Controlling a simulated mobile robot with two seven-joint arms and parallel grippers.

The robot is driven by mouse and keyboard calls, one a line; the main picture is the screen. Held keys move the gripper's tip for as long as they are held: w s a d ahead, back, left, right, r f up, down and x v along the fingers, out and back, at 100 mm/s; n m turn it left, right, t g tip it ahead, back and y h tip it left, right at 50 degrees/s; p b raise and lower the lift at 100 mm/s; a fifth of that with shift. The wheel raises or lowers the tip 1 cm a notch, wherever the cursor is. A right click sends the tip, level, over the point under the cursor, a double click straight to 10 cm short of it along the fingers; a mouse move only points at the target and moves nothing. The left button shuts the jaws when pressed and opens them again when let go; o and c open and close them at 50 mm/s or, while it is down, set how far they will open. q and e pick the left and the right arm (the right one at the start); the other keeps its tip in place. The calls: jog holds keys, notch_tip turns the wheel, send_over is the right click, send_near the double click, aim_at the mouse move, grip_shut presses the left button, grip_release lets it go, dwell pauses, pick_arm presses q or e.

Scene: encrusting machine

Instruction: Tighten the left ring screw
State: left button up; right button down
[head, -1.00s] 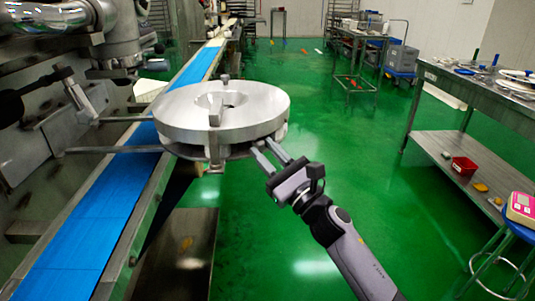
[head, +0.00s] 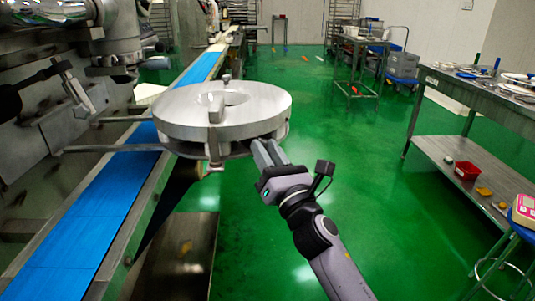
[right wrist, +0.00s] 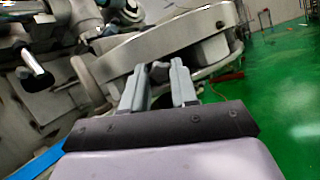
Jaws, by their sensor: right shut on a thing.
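The pale metal ring (head: 180,115) of the machine stands over the blue belt in the head view, with supports under its rim. Its underside and edge also show in the right wrist view (right wrist: 165,42). My right gripper (head: 264,150) reaches up to the ring's lower right side. In the right wrist view, its fingers (right wrist: 160,70) close around a small grey part at the ring's underside, which I take for the ring screw (right wrist: 159,65). The fingers hide most of it, so I cannot tell how tight it sits. My left gripper is not in view.
The blue conveyor belt (head: 88,220) runs past on the left, next to the machine body (head: 25,150). A metal table (head: 490,95) with a lower shelf stands on the right. A red bin (head: 466,170) sits on that shelf. The green floor between is clear.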

jog(key=shift+f+m+h, duration=0.1)
jog(key=shift+m+h, duration=0.2)
jog(key=shift+m, duration=0.2)
jog(key=c, duration=0.9)
grip_release()
jog(key=shift+o, duration=0.2)
jog(key=shift+s, duration=0.15)
jog(key=v, duration=0.7)
